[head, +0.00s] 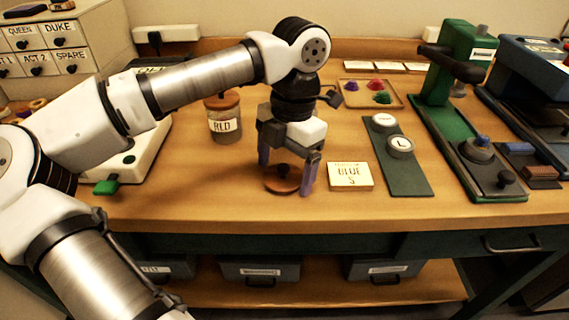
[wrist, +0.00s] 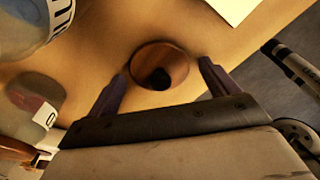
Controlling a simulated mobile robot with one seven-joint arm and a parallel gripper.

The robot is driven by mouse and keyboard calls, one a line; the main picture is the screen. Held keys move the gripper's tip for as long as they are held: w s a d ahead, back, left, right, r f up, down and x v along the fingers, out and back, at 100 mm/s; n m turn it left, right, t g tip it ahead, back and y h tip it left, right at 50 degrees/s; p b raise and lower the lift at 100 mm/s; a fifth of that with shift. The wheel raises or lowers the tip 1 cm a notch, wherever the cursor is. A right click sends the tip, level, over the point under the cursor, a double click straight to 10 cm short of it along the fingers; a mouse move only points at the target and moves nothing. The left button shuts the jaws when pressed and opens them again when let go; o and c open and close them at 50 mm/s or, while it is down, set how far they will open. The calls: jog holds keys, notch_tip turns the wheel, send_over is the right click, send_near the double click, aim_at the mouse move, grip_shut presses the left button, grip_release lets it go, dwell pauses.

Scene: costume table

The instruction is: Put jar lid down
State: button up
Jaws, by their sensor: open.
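A round brown jar lid (head: 281,180) with a dark knob lies on the wooden table near its front edge. In the wrist view the lid (wrist: 177,57) shows just beyond my fingertips, its dark knob roughly between them. My gripper (head: 287,175) points down over the lid, its fingers spread to either side. It is open in the wrist view (wrist: 164,75) too, with nothing held between the fingers. A glass jar (head: 223,120) labelled RED, with a brown lid on top, stands behind and to the left.
A card (head: 350,177) reading BLUE lies just right of the lid. Further right are a green mat (head: 402,174) with two round tins and a green press (head: 465,150). A tray with coloured heaps (head: 372,93) sits at the back. The table's front strip is clear.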

aim_at(291, 171)
notch_tip(291, 171, up, 12)
jog(key=w+d, duration=0.1)
jog(key=shift+w+d+p, duration=0.15)
jog(key=shift+p, duration=0.2)
